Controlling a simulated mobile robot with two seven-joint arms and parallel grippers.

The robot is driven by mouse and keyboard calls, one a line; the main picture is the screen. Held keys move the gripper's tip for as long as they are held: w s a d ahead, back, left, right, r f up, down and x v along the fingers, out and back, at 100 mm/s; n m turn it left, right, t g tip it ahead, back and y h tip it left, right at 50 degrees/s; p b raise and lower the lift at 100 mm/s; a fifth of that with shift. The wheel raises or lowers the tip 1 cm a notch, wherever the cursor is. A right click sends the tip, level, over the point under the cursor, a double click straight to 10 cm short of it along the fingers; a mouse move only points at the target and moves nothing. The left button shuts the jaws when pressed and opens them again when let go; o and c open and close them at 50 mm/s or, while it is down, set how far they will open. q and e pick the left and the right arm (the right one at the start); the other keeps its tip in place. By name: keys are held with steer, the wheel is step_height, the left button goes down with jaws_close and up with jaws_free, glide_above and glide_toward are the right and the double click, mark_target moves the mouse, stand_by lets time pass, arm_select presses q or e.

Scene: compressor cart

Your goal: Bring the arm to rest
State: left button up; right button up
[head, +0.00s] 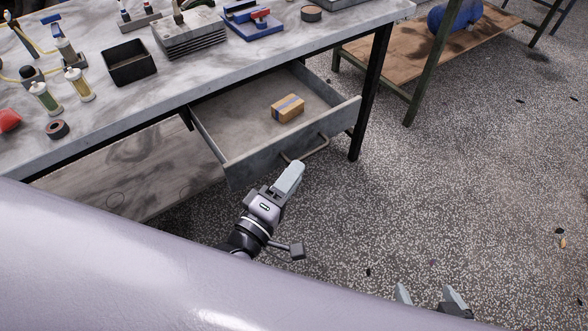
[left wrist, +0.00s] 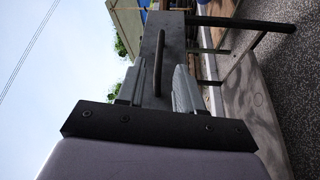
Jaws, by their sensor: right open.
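My left gripper (head: 291,174) is just in front of the open drawer, close to its bar handle (head: 309,150). In the left wrist view the fingers of this gripper (left wrist: 157,85) are apart, and the dark handle (left wrist: 158,60) shows between and beyond them with clear gaps on both sides. They are not closed on it; the exact distance to the handle cannot be told. My right gripper (head: 430,297) shows at the bottom edge, open and empty over the floor; its arm is hidden.
The drawer (head: 225,125) stands pulled out under the workbench (head: 200,80), with a small taped cardboard box (head: 288,108) inside. A black bin (head: 129,64) and several tools lie on the bench. A green-legged cart (head: 420,75) stands behind right. The speckled floor (head: 470,190) at right is mostly clear.

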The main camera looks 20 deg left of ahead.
arm_select(q)
steer(key=s+a+f+m+g+y, duration=0.3)
steer(key=s+a+f+m+g, duration=0.5)
steer(key=s+f+m, duration=0.6)
step_height(320, 180, up, 14)
steer(key=w+m+p, duration=0.1)
steer(key=p, duration=1.2)
steer(key=shift+w+a, duration=0.15)
steer(key=shift+a, duration=0.2)
steer(key=shift+f, duration=0.15)
